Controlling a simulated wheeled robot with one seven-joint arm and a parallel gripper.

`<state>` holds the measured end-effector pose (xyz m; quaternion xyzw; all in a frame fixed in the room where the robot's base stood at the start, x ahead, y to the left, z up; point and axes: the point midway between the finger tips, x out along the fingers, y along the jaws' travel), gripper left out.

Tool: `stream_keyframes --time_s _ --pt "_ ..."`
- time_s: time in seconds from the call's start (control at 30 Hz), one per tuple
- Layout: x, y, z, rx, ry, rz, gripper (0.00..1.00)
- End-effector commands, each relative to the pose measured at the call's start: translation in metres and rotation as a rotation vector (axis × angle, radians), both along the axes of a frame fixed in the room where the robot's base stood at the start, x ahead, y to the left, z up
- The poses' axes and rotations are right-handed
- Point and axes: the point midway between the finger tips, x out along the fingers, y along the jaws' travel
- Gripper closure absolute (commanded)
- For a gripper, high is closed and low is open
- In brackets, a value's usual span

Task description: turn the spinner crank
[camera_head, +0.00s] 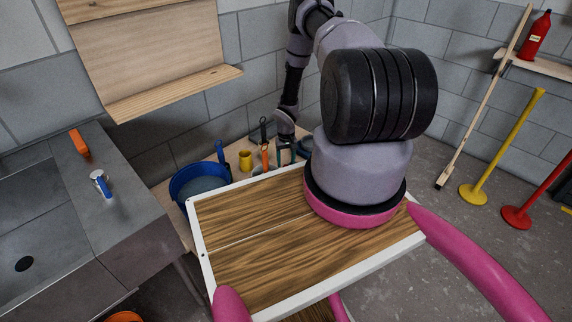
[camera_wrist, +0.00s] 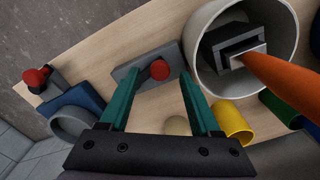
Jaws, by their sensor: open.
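In the wrist view, a grey plate-like piece with a round red knob (camera_wrist: 160,69) lies on the pale wooden bench top, in line with the space between my fingers. A second red knob (camera_wrist: 36,77) on a dark arm stands at the left, next to a blue and grey round-ended part (camera_wrist: 76,116). I cannot tell which of the two is the spinner crank. My gripper (camera_wrist: 158,85) has teal fingers spread apart with nothing held. Whether its tips are level with the near knob is unclear. In the head view my gripper (camera_head: 290,152) is small over the bench.
A white round container (camera_wrist: 205,72) with an orange-handled tool (camera_wrist: 275,82) stands close right of my fingers. A yellow cup (camera_wrist: 232,120) is below it.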

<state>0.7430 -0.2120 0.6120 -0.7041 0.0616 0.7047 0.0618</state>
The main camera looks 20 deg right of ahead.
Motion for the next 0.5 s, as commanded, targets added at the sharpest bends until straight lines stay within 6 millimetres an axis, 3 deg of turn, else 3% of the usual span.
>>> stream_keyframes --time_s 0.2,0.47,0.5 --pt "0.000 0.000 -0.016 0.000 0.000 -0.002 0.36" --pt "0.000 0.000 -0.017 0.000 -0.001 -0.001 0.36" --pt "0.000 0.000 -0.017 0.000 -0.001 -0.001 0.48"
